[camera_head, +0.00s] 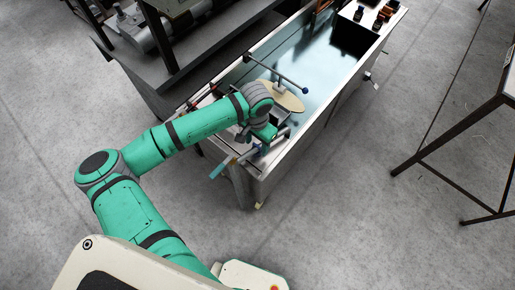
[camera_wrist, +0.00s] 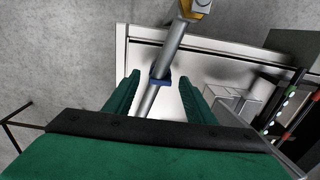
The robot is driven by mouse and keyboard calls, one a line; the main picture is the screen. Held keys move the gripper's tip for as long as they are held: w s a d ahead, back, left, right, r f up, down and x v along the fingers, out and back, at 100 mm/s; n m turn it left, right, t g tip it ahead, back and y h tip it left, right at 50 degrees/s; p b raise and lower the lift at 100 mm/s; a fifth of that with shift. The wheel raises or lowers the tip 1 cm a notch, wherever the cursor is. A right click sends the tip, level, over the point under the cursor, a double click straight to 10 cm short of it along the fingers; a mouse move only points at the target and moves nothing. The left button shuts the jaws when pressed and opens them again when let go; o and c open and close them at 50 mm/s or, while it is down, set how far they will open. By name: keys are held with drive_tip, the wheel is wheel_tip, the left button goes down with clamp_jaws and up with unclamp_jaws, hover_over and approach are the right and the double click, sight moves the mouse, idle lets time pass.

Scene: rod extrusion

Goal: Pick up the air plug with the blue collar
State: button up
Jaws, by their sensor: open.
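The air plug is a silver rod (camera_wrist: 172,45) with a blue collar (camera_wrist: 160,80) around it, seen in the wrist view. It runs slanted from the yellow-orange fitting at the top down between my fingers. My gripper (camera_wrist: 158,82) is open, with one green finger on each side of the rod near the collar. Gaps show on both sides, so neither finger appears to touch it. How far the rod lies beyond the fingertips is hard to tell. The rod's lower end is hidden behind the gripper body. In the head view my gripper (camera_head: 265,132) is over the trough's near end.
The long metal trough (camera_head: 325,105) holds a tan oval plate (camera_head: 284,97) and a bar with dark blue ends (camera_head: 278,73). Small dark bottles (camera_head: 381,17) stand at its far end. A dark-framed table (camera_head: 455,132) is at right. The floor between is clear.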

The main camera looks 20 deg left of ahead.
drive_tip(key=c, duration=1.1)
drive_tip(key=shift+r, duration=0.15)
